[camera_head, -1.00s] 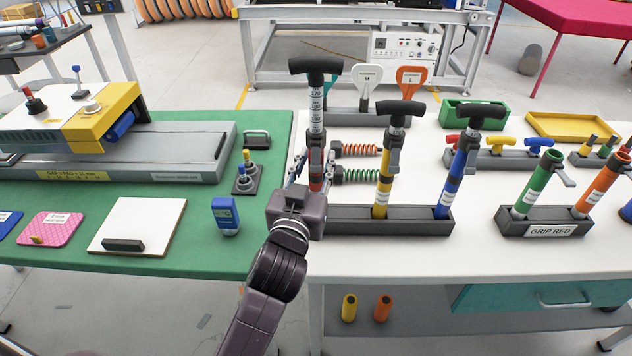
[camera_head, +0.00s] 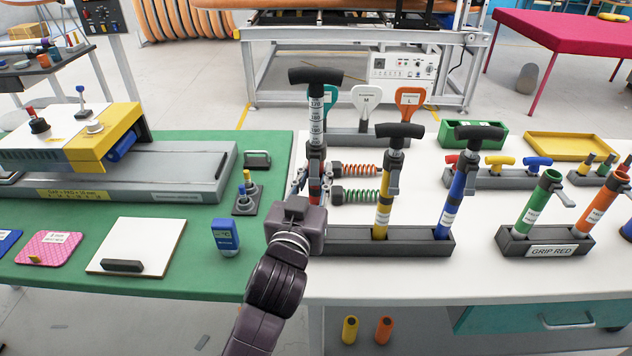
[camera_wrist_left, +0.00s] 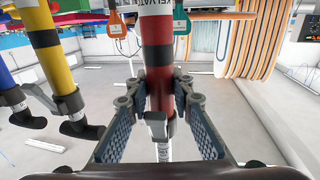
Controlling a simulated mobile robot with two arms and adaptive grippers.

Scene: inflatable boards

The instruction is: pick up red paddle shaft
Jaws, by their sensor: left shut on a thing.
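The red paddle shaft (camera_head: 317,155) stands upright at the left end of the dark rack (camera_head: 345,240), with a black T-handle and a white scaled upper tube. Its handle is well above those of the yellow (camera_head: 384,210) and blue (camera_head: 455,190) shafts. My left gripper (camera_head: 315,190) is shut around its red tube, below the clamp. The left wrist view, which is upside down, shows the red tube (camera_wrist_left: 159,55) between both fingers (camera_wrist_left: 160,95). My arm hides the shaft's lower end, so I cannot tell whether it still sits in the rack. My right gripper is not in view.
Orange (camera_head: 365,170) and green (camera_head: 362,195) coil springs lie close behind the gripper. A blue device (camera_head: 226,236) stands on the green table at left.

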